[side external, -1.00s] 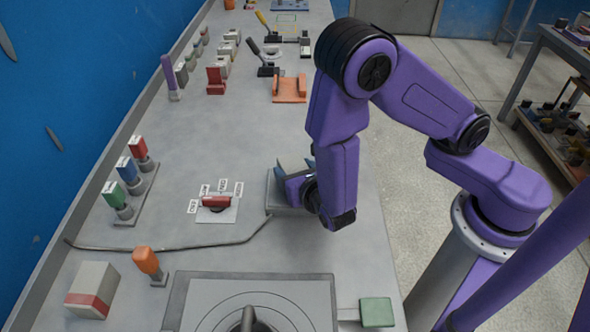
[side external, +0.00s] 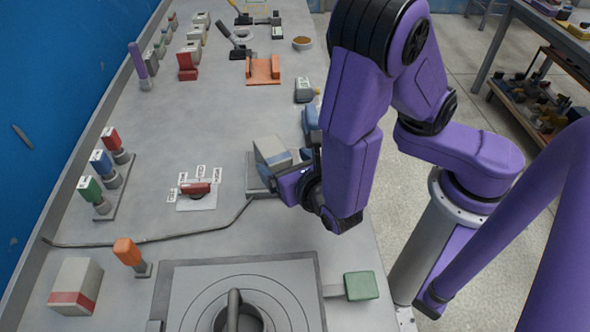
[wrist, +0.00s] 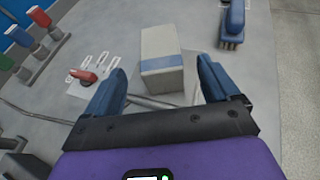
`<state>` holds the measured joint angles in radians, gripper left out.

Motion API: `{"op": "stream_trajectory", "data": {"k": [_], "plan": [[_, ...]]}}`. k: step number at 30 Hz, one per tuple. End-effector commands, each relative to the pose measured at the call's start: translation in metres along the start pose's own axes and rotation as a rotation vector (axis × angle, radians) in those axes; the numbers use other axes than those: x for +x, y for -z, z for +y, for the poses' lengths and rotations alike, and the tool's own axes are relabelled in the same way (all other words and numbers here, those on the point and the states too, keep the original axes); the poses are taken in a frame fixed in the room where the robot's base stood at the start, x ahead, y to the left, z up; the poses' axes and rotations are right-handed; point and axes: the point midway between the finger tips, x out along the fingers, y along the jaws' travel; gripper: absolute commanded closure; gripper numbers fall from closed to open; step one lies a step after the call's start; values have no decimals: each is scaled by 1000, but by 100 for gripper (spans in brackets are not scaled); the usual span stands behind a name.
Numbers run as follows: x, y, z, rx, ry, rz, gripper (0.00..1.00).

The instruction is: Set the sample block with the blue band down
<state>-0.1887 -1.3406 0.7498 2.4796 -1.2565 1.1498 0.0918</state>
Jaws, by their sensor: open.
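The sample block with the blue band (wrist: 161,47) is a pale grey box with a blue stripe. In the wrist view it stands just ahead of my open fingers, with a visible gap on both sides. My gripper (wrist: 161,68) is open and empty, with one blue finger to each side of the block's near end. In the side view the block (side external: 270,150) stands on a grey pad (side external: 252,176), just left of my gripper (side external: 289,172). My wrist hides part of the pad and the block's lower right side.
A red switch with labels (side external: 196,189) is left of the pad. A cable (side external: 150,241) crosses the bench. A red-banded block (side external: 75,287) and a round-topped machine (side external: 240,290) are nearer the front.

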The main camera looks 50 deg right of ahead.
Motion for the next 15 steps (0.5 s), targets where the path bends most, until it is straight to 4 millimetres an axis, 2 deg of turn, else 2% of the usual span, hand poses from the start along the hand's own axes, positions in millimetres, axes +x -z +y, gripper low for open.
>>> {"op": "stream_trajectory", "data": {"k": [1, 6, 15], "plan": [[-10, 0, 1, -1, -6, 1, 12], [-32, 0, 1, 0, -3, 1, 12], [-43, -1, -2, 5, 6, 3, 12]]}}
